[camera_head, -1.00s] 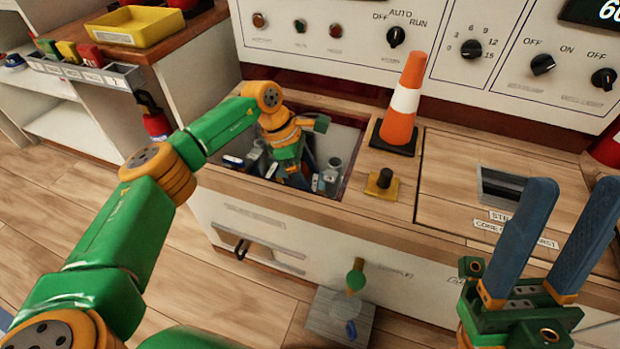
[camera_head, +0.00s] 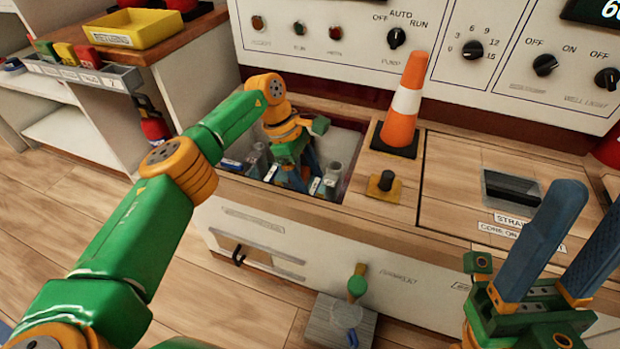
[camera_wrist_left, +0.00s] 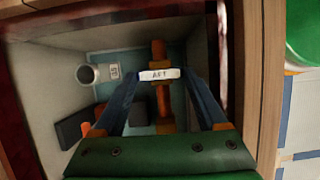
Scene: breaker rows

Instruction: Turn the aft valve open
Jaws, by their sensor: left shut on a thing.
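My left gripper (camera_head: 296,178) reaches down into the open recess in the wooden counter (camera_head: 410,172). In the left wrist view its two blue fingers (camera_wrist_left: 160,78) stand apart, shut on the aft valve's white handle (camera_wrist_left: 158,74), which is marked AFT. The handle lies crosswise between the fingertips, over an orange-brown pipe (camera_wrist_left: 158,52). In the head view the gripper hides the valve. My right gripper (camera_head: 590,215) is open and empty above the right side of the counter.
Grey cylinders (camera_head: 333,172) stand in the recess. Its walls surround the left gripper closely. A lidded hatch (camera_head: 470,185) lies to the right.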

